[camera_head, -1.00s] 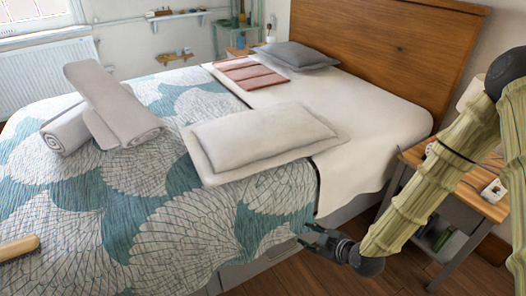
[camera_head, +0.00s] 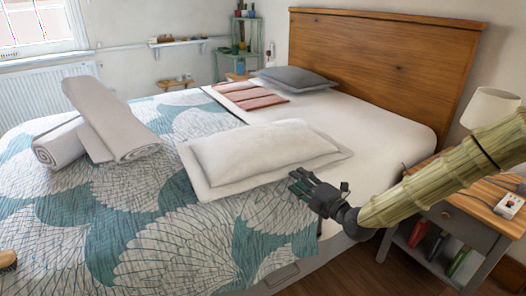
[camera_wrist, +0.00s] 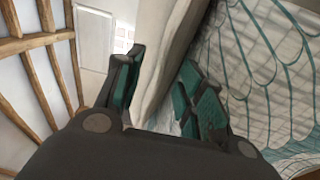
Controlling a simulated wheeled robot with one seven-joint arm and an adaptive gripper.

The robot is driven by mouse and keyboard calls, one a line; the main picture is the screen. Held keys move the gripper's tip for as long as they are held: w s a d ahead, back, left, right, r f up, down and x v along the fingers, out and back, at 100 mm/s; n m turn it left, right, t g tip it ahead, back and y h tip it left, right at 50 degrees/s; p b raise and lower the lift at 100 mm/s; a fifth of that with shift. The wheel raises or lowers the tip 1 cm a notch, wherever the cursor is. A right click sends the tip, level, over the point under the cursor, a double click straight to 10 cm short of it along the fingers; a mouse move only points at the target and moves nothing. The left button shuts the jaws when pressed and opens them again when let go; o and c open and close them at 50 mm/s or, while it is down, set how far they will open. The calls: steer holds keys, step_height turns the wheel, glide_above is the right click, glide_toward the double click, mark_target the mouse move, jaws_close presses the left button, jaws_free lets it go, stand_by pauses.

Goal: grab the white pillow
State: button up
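The white pillow (camera_head: 262,155) lies flat on the bed, with a wider pale layer showing around its edges. My gripper (camera_head: 303,183) is at its near right corner, beside or just over the edge; I cannot tell whether it touches. In the wrist view my gripper (camera_wrist: 160,85) has its two fingers spread apart, with a pale edge, likely the pillow's (camera_wrist: 165,65), between or just beyond them. Nothing is clearly gripped.
Rolled white towels (camera_head: 105,125) lie on the patterned quilt (camera_head: 180,245) at left. A grey pillow (camera_head: 295,78) and folded reddish cloth (camera_head: 248,95) lie near the headboard (camera_head: 385,65). A nightstand (camera_head: 465,225) with a lamp (camera_head: 490,107) stands at right.

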mark_target(286, 172)
steer(key=shift+b+x, duration=0.5)
steer(key=shift+x, duration=2.45)
steer(key=shift+s+a+f, duration=0.15)
steer(key=shift+s, duration=0.05)
steer(key=shift+c, duration=0.4)
jaws_close()
